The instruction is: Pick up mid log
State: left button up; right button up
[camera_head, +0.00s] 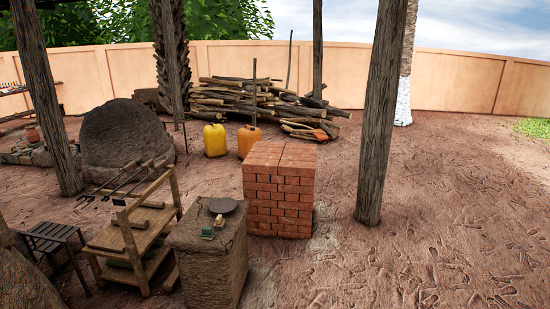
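A large pile of brown logs (250,97) lies on the ground at the back, near the wall, with logs of several lengths and thicknesses stacked mostly lengthwise. I cannot tell which single log is the mid log. A few loose pieces (306,130) lie at the pile's front right. Neither of my grippers is in view, so I cannot see what they hold.
A yellow jerrycan (215,140) and an orange one (248,142) stand before the pile. A brick stack (279,200), a mud pedestal (208,260), a wooden rack (130,240) and a domed kiln (124,140) fill the left and middle. Wooden posts (382,115) stand around. The right ground is clear.

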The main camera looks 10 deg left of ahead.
aim_at(147, 204)
jog(key=i+j+u, duration=0.1)
jog(key=i+u, duration=0.25)
jog(key=i, duration=0.15)
jog(key=i+u, duration=0.35)
jog(key=i, duration=0.15)
jog(key=i+l+u, duration=0.2)
jog(key=i+u, duration=0.15)
jog(key=i+j+u, duration=0.25)
jog(key=i, duration=0.25)
jog(key=i+j+u, duration=0.3)
jog(key=i, duration=0.2)
